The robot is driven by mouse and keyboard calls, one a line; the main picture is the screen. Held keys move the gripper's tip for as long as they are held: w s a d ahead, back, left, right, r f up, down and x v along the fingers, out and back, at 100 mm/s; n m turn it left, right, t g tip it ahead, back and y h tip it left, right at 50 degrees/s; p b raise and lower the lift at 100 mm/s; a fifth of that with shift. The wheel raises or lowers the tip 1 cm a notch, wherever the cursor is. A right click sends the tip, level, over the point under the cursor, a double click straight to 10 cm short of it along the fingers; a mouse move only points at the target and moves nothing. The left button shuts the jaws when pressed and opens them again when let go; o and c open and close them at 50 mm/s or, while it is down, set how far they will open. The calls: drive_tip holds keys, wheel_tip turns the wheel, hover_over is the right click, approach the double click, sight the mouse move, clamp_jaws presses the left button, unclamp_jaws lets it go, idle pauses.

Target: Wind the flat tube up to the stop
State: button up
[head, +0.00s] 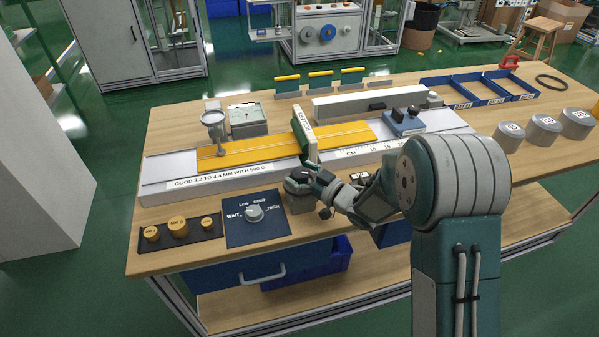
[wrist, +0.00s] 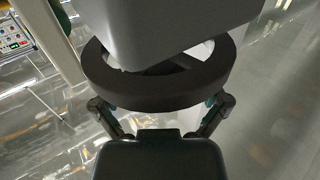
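The flat tube looks like the long yellow strip (head: 255,147) lying flat along the pale bed on the bench in the head view. An upright green plate with a light edge (head: 304,138) stands across the strip. I cannot tell which part is the stop. My gripper (head: 318,187) is at the front edge of the bed, at a small dark handwheel (head: 297,180). In the wrist view the dark spoked handwheel (wrist: 155,98) lies between the two spread fingers of my gripper (wrist: 160,112). The fingertips are partly hidden by its rim, so contact is unclear.
A dial panel (head: 254,214) reading WAIT, LOW, GOOD, HIGH and a tray of brass weights (head: 178,230) are at the front left. A dial gauge (head: 214,125) stands at the strip's left end. Blue bins (head: 480,90) and grey cans (head: 545,128) stand right.

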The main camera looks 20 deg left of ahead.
drive_tip(key=c, duration=0.7)
drive_tip(key=shift+m+t, duration=0.3)
drive_tip(key=shift+t, duration=0.1)
drive_tip(key=m+t+h, duration=0.5)
drive_tip(key=t, duration=0.1)
drive_tip(key=shift+a+r, duration=0.1)
drive_tip(key=m+t+h, duration=0.2)
drive_tip(key=m+h, duration=0.1)
drive_tip(key=h, duration=0.1)
drive_tip(key=m+t+h, duration=0.2)
drive_tip(key=h, duration=0.2)
drive_tip(key=shift+m, duration=0.4)
drive_tip(key=shift+h, duration=0.5)
